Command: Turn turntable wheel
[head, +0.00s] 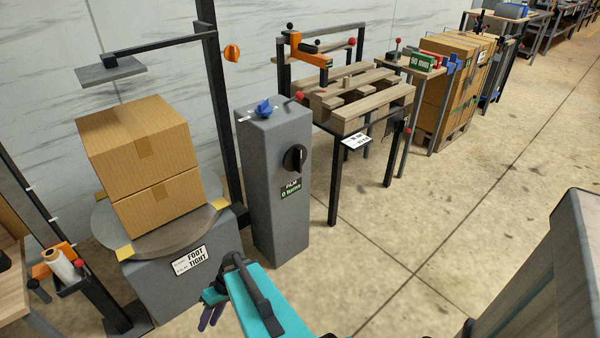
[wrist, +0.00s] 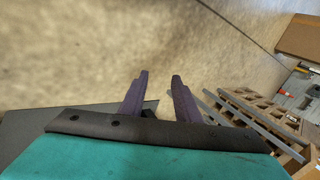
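The turntable is a grey round disc (head: 182,232) with yellow tabs at its rim, on a grey base (head: 165,275) labelled "FOOT TIGHT". Two stacked cardboard boxes (head: 140,150) stand on the disc and hide most of it. Beside it, a grey pillar (head: 270,215) carries a round black knob (head: 294,158), a blue knob (head: 264,107) on top and a green "FILM" label. My gripper (head: 211,316) is low in front of the base, apart from the disc and pillar. In the wrist view its two purple fingers (wrist: 159,76) are spread with nothing between them.
A black post (head: 216,100) with an overhead arm and grey plate (head: 110,70) rises behind the boxes. A table with a wooden pallet (head: 350,95) stands right of the pillar. A film roll stand (head: 62,265) is at left. Concrete floor (head: 400,230) is clear at right.

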